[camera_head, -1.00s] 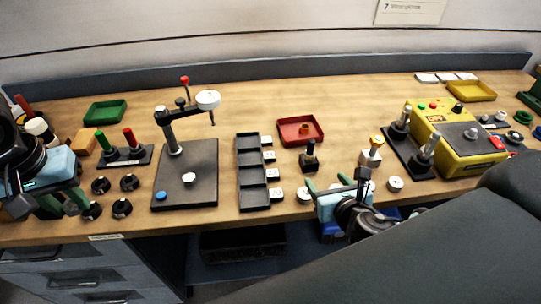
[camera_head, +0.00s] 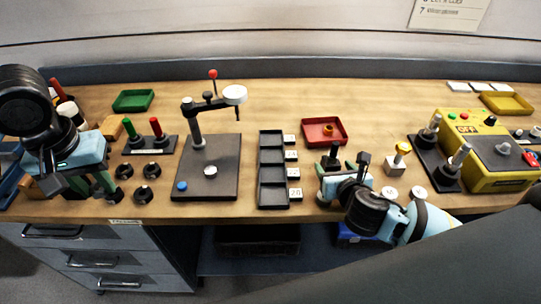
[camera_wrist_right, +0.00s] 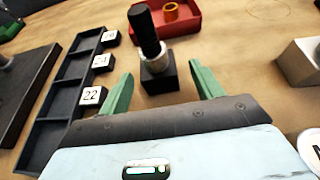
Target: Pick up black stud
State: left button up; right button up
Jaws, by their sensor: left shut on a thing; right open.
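The black stud (camera_head: 334,156) stands upright near the table's front, just in front of the red tray. In the right wrist view the black stud (camera_wrist_right: 147,32) has a black shaft, a silver collar and a square black base. My right gripper (camera_head: 343,167) is open. Its green fingers (camera_wrist_right: 160,74) lie on either side of the stud's base in that view, with the stud just beyond the tips, apart from them. My left gripper (camera_head: 97,188) is low at the table's front left, beside the small black round parts. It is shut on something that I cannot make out.
The red tray (camera_head: 342,140) is behind the stud. A black compartment tray (camera_head: 272,203) with numbered white tags is to its left. A yellow-topped block (camera_head: 397,161) and a yellow control box (camera_head: 470,125) are to the right. A press stand (camera_head: 222,155) is left of centre.

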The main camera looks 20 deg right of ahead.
aim_at(335, 155)
jog(key=shift+x, duration=1.55)
jog(key=shift+r, duration=0.1)
jog(key=shift+c, duration=0.4)
jog(key=shift+r, duration=0.1)
grip_shut()
jog(key=shift+w+r, duration=0.1)
jog(key=shift+r, duration=1.65)
jog(key=s+d, duration=0.1)
jog(key=s, duration=0.3)
jog(key=s+d+r, duration=0.1)
jog(key=s+d, duration=0.1)
jog(key=s, duration=0.3)
jog(key=s+d, duration=0.1)
jog(key=s, duration=0.3)
jog(key=shift+s+d+r, duration=0.15)
jog(key=shift+s+d, duration=0.05)
jog(key=shift+s, duration=0.1)
jog(key=shift+s+d+r, duration=0.1)
jog(key=shift+s+d, duration=0.15)
jog(key=shift+s, duration=0.6)
